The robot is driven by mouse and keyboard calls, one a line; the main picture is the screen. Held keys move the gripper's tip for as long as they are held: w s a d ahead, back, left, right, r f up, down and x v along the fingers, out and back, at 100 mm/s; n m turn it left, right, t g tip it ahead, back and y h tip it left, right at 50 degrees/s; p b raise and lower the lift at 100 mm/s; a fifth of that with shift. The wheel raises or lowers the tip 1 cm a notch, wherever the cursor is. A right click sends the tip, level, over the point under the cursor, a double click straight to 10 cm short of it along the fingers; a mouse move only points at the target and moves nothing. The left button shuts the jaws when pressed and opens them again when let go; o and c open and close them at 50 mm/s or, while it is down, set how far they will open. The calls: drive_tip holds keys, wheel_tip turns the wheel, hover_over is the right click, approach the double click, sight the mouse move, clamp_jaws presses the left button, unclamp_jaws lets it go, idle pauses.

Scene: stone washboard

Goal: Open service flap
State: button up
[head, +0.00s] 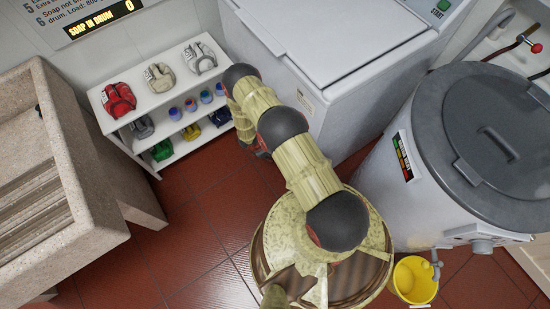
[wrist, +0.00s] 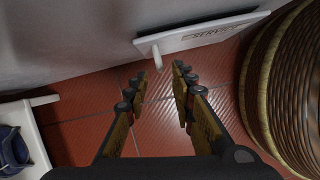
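The service flap (wrist: 200,38) is a white panel low on the grey-white machine, at the top of the wrist view. It carries a label reading "SERV…", partly hard to read. A pale knob or handle (wrist: 157,58) sticks out near its left end. I cannot tell whether the flap stands slightly ajar. My gripper (wrist: 160,78) is open and empty, its two fingers reaching toward the flap. The knob lies just beyond the fingertips, roughly in line with the gap between them. In the head view my arm and the machine hide the flap and most of my gripper.
The white top-lid machine (head: 335,55) stands behind my arm. A white shelf (head: 172,118) with gloves and small jars is left of it; its corner shows in the wrist view (wrist: 40,101). A stone washboard sink (head: 95,150), grey drum (head: 440,185) and yellow bucket (head: 413,283) stand around red tiles.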

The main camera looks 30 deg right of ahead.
drive_tip(key=b+x, duration=0.2)
drive_tip(key=x, duration=0.4)
drive_tip(key=shift+c, duration=1.2)
drive_tip(key=c, duration=0.4)
clamp_jaws()
